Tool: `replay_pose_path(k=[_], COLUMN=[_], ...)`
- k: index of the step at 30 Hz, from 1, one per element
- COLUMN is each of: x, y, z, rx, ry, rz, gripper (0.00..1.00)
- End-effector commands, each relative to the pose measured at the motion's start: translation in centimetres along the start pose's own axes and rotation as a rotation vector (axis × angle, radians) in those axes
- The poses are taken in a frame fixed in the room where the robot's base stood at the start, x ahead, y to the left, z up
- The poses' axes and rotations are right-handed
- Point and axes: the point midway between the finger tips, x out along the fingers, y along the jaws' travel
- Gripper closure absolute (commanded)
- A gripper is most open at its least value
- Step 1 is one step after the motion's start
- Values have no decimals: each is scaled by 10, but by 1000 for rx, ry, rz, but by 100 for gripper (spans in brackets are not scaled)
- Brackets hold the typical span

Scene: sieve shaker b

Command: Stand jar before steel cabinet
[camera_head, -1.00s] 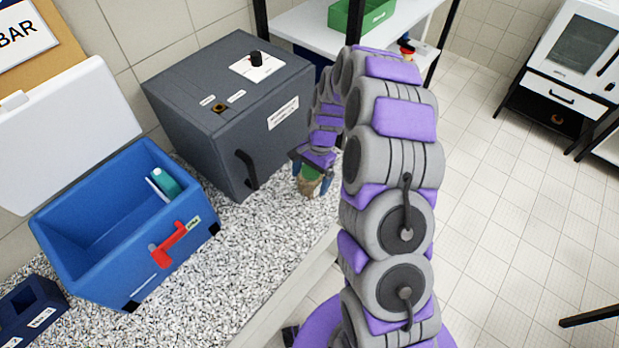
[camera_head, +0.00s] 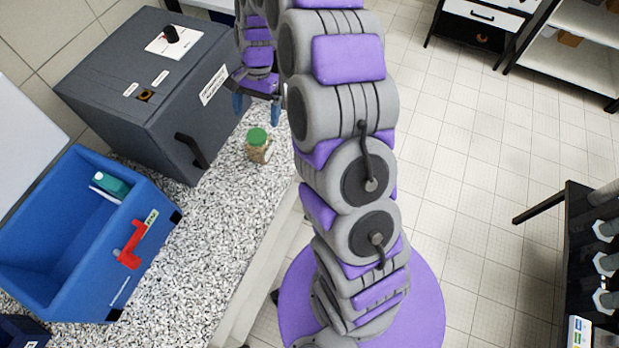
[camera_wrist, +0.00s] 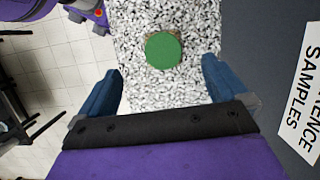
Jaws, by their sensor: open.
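The jar (camera_head: 258,150) has a green lid and a tan body. It stands upright on the speckled counter (camera_head: 215,225), in front of the dark grey steel cabinet (camera_head: 150,85) and to the right of its door handle. In the wrist view the green lid (camera_wrist: 163,50) shows from above, beyond the fingertips. My gripper (camera_head: 256,110) is open and empty, above and behind the jar in the head view. Its two blue fingers (camera_wrist: 162,88) are apart and clear of the jar. The cabinet's labelled side also shows in the wrist view (camera_wrist: 265,60).
A blue open box (camera_head: 60,240) with a red latch and a teal-capped item inside stands left of the counter's clear strip. The counter's front edge lies close to the jar.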

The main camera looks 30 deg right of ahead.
Motion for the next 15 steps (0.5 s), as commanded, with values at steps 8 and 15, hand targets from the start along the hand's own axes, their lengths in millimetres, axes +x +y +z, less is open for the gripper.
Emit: replay_pose_path(k=[8, 15], x=[-44, -66], y=[38, 90], z=[82, 147], rx=[-250, -459], ry=[32, 64], rz=[27, 73], gripper=[0, 0])
